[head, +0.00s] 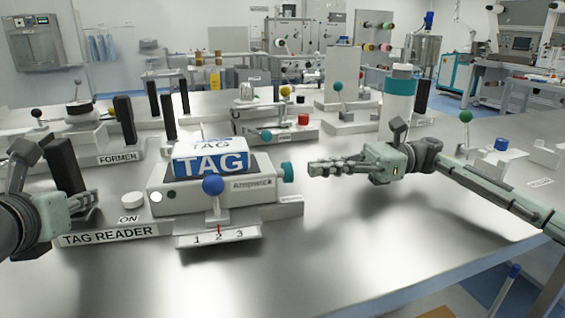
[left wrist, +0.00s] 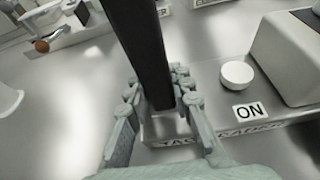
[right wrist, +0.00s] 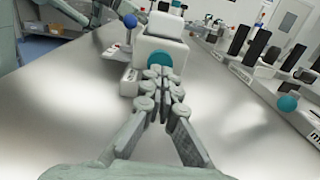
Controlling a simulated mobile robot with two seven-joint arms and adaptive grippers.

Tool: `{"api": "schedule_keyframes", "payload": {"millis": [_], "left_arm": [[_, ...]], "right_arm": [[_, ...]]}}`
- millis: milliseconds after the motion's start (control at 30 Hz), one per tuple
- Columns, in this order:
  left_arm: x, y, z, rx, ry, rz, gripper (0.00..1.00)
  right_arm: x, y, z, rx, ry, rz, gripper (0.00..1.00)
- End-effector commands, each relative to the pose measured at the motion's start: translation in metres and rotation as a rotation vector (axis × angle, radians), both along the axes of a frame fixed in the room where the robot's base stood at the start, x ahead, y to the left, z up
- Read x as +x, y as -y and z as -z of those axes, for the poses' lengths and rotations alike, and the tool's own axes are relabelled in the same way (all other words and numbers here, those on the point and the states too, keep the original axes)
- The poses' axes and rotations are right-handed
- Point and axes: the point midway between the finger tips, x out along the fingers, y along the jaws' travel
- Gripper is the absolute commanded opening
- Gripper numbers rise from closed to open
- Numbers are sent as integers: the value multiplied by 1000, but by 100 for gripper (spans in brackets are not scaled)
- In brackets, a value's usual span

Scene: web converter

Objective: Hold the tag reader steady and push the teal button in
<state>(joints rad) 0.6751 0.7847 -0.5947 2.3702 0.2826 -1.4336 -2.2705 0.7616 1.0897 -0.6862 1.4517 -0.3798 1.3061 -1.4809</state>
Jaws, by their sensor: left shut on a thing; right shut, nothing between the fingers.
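The tag reader (head: 230,195) is a pale box on a grey base, with a blue and white TAG block on top. Its teal button (head: 287,172) sticks out of the right side; the right wrist view shows it straight ahead (right wrist: 159,59). My left gripper (head: 88,198) is shut on the black upright handle (left wrist: 145,50) at the reader's left end. My right gripper (head: 312,170) is shut and empty, its fingertips pointing at the teal button. In the head view a small gap separates them; in the right wrist view the fingertips overlap the button's lower edge.
A blue-knobbed lever (head: 213,186) stands at the reader's front above a 1-2-3 scale. A white ON button (head: 132,200) is beside the handle. Behind are the former (head: 118,157) and a red button (head: 303,119). The table front right is clear.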

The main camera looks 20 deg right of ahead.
Motion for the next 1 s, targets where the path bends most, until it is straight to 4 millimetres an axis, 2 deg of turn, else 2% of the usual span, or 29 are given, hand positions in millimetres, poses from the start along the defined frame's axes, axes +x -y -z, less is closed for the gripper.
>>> {"api": "schedule_keyframes", "payload": {"millis": [33,200,600,800,1000], "left_arm": [[-2,1,13,5,-31,0,0],[-2,1,13,5,-32,0,0],[-2,1,13,5,-32,0,0],[-2,1,13,5,-31,0,0],[-2,1,13,5,-31,1,0]], "right_arm": [[0,-8,1,0,1,-3,0],[2,-24,1,0,0,-1,0],[2,-28,1,0,0,0,0],[3,-47,1,2,0,-3,0],[3,-48,1,0,0,-2,0]]}}
